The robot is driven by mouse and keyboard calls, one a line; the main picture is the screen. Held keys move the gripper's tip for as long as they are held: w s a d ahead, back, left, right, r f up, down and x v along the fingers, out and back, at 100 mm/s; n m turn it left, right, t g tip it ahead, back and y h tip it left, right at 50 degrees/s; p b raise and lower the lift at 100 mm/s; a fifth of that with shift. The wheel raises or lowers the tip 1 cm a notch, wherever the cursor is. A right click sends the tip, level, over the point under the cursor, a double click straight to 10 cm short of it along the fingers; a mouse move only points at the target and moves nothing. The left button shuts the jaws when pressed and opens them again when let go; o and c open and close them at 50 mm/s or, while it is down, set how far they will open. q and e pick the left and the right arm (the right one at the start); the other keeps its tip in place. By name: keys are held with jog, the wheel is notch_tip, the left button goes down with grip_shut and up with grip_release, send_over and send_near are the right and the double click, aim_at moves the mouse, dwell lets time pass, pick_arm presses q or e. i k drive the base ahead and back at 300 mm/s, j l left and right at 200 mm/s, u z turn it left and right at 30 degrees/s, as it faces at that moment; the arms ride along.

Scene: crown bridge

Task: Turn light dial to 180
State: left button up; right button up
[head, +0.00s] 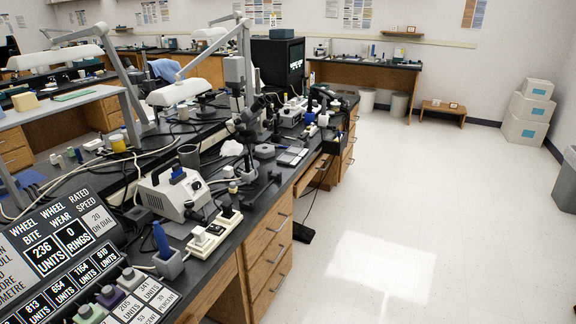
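I cannot make out with certainty which control is the light dial. A white box-shaped unit (176,190), perhaps a light source, stands on the dark bench (225,250) at left of centre. It has a blue piece on top and a dark round part on its front right side, too small to read. No number 180 is legible on it. Neither of my grippers shows in the head view.
A panel of number displays (70,260) fills the lower left. Microscopes, cables and small tools crowd the bench. Drawers (268,255) face the open floor (400,200) at right. White boxes (528,112) and a grey bin (567,180) stand at far right.

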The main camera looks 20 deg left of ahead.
aim_at(197, 185)
jog(key=i+l, duration=0.15)
jog(key=i, duration=0.4)
jog(key=i+l+u, duration=0.15)
jog(key=i, duration=0.4)
jog(key=i+l, duration=0.15)
jog(key=i, duration=0.4)
jog(key=i+u, duration=0.2)
jog(key=u, duration=0.2)
jog(key=i+u, duration=0.2)
jog(key=u, duration=0.25)
jog(key=i+l+u, duration=0.2)
jog(key=u, duration=0.2)
jog(key=i+l+u, duration=0.15)
jog(key=u, duration=0.25)
jog(key=i+l+u, duration=0.15)
jog(key=u, duration=0.25)
jog(key=l, duration=0.1)
